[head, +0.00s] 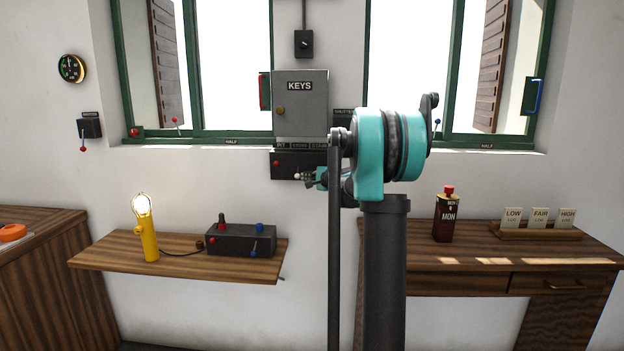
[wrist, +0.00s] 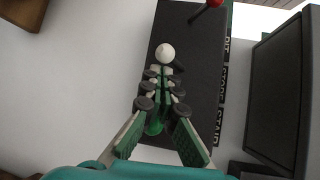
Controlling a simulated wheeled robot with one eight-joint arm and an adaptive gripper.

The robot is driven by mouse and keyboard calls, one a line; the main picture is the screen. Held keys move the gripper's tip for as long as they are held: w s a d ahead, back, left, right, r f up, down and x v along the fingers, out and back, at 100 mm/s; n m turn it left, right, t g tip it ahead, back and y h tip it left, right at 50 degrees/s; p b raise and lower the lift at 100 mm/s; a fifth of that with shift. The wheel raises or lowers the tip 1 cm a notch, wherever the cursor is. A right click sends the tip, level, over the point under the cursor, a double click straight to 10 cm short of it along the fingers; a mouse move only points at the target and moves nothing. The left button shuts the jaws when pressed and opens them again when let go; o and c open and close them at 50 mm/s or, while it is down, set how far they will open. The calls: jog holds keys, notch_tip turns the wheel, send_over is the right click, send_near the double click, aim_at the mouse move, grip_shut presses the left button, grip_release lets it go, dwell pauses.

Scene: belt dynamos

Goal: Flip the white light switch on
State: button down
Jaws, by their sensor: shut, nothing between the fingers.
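The white light switch is a lever with a round white knob (wrist: 166,53) on a dark switch panel (wrist: 188,45). In the head view the panel (head: 285,160) is below the grey KEYS box, and the small white knob shows just left of my gripper (head: 308,178). In the wrist view my gripper (wrist: 164,78) is shut and empty, its fingertips right at the white knob. I cannot tell whether they touch it. The lever's exact tilt is unclear. A red knob (wrist: 212,3) is on the same panel. My gripper and arm cover the panel's right part.
The KEYS box (head: 300,105) is on the wall above the panel. A shelf (head: 180,262) with a lit yellow lamp (head: 148,228) and a black control box (head: 240,240) is lower left. A desk (head: 450,280) with a dark red can (head: 445,215) is at right.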

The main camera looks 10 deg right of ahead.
aim_at(298, 171)
jog(key=shift+w+a, duration=0.2)
jog(key=shift+w, duration=0.2)
jog(key=shift+s+r+m+g, duration=0.2)
jog(key=shift+r+m+g, duration=0.4)
jog(key=shift+g, duration=0.5)
notch_tip(298, 171, up, 2)
jog(key=m+g, duration=0.2)
jog(key=g, duration=0.2)
jog(key=shift+r, duration=0.15)
jog(key=shift+w+r, duration=0.1)
jog(key=shift+r, duration=0.35)
jog(key=shift+w+r, duration=0.15)
jog(key=shift+r, duration=0.1)
dwell(0.5)
jog(key=shift+r, duration=0.8)
